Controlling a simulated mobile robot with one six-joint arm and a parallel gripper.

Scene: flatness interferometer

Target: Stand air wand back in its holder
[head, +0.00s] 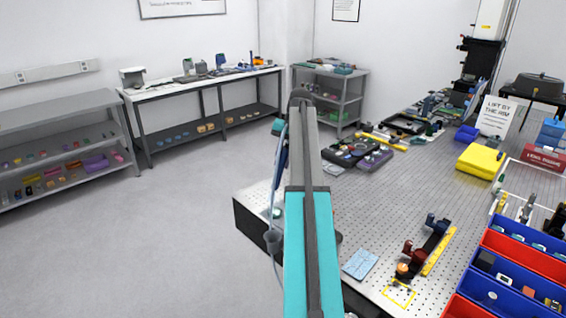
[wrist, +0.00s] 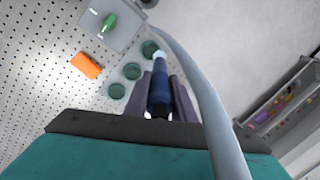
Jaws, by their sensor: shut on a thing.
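The air wand (wrist: 160,85) is a dark blue rod with a paler tip. In the wrist view it stands between the two dark fingers of my gripper (wrist: 161,80), which is shut on it. Its tip points away from the wrist, toward green round pieces. In the head view a blue length of the wand (head: 281,150) shows left of my arm, which hides the gripper. A thick pale hose (wrist: 195,75) curves past the wand's right side. I cannot make out the holder for certain; a grey cup-like piece (head: 272,240) shows beside my arm in the head view.
Several green round pieces (wrist: 132,71) and an orange block (wrist: 86,66) lie on the perforated table top (head: 440,170). A grey plate (wrist: 115,22) with a green piece is at the wrist view's top. Blue and red bins (head: 520,255) stand at right. The floor at left is clear.

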